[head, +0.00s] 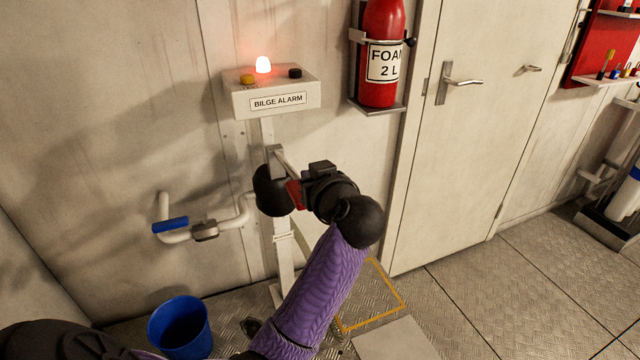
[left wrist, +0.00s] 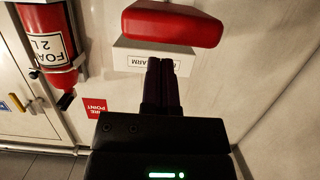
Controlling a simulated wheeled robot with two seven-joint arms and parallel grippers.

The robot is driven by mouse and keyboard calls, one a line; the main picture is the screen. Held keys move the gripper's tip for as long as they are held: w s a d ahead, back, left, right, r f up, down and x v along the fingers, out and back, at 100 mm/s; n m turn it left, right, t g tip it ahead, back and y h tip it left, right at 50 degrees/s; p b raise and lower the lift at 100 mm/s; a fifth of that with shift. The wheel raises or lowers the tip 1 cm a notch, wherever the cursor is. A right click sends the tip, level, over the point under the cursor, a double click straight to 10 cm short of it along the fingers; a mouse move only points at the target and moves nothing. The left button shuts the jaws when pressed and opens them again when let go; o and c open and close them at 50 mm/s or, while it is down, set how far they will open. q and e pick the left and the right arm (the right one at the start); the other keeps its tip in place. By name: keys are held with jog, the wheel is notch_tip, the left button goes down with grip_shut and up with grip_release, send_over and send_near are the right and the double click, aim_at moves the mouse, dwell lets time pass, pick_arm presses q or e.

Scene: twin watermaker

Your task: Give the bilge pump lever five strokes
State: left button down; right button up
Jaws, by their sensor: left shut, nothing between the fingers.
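The bilge pump lever (head: 287,163) is a pale bar on an upright post below the bilge alarm box. Part of its red grip (head: 294,194) shows beside my black wrist in the head view. The red grip (left wrist: 172,22) fills the top of the left wrist view. My left gripper (left wrist: 162,64) is shut and empty, its dark fingertips close to the grip. I cannot tell whether they touch it. In the head view my arm hides the fingers and much of the lever. My right gripper is not in view.
The bilge alarm box (head: 278,96) has a glowing red lamp (head: 263,64). A blue-handled pipe valve (head: 171,225) is on the left wall, with a blue bucket (head: 180,327) below. A fire extinguisher (head: 382,55) hangs beside the door (head: 450,130). The floor at right is mostly clear.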

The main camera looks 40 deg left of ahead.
pick_arm(q)
jog(key=shift+f, duration=0.85)
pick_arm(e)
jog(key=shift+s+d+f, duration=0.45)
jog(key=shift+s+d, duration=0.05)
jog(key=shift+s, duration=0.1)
